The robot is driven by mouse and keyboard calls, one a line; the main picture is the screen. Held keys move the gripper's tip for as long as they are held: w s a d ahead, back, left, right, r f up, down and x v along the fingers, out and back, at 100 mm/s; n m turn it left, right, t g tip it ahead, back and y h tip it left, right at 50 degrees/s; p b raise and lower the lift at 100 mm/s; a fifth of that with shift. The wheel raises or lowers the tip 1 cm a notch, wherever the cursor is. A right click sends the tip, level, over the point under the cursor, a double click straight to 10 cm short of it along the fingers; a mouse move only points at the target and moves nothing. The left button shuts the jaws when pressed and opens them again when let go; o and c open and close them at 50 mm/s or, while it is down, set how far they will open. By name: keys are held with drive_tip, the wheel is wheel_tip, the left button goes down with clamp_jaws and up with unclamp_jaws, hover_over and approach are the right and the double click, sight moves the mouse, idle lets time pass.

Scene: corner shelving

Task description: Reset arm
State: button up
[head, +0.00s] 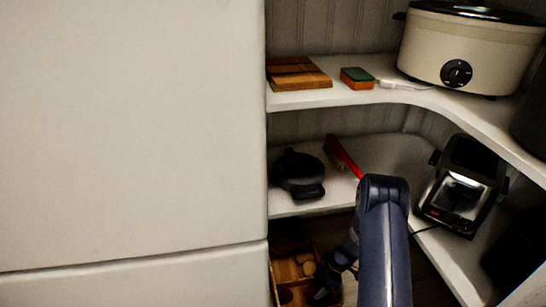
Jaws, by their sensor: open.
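My arm reaches up from the bottom of the head view and bends down to the left in front of the lower shelf. My gripper (326,286) is low at the bottom, dark and partly cut off by the frame edge. It is open, beside or over a wooden box (279,285) that stands below the lower shelf. Round brownish items (304,264) show in the box. I see nothing held between the fingers, though the view there is dark.
The lower shelf (290,208) holds a black lidded pan (299,172), a red-handled item (342,156) and a black-and-silver appliance (462,188). The upper shelf (300,98) holds wooden boards (297,74), a sponge (357,78) and a slow cooker (470,48). A white panel (130,130) fills the left.

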wheel_tip(320, 180, up, 38)
drive_tip(key=w+m+t+p, duration=0.1)
drive_tip(key=m+t+p, duration=0.2)
drive_tip(key=p, duration=1.9)
drive_tip(key=m, duration=0.4)
drive_tip(key=shift+f+m+h, duration=0.25)
drive_tip(key=shift+m+h, duration=0.05)
drive_tip(key=shift+m, duration=0.1)
drive_tip(key=shift+s, duration=0.1)
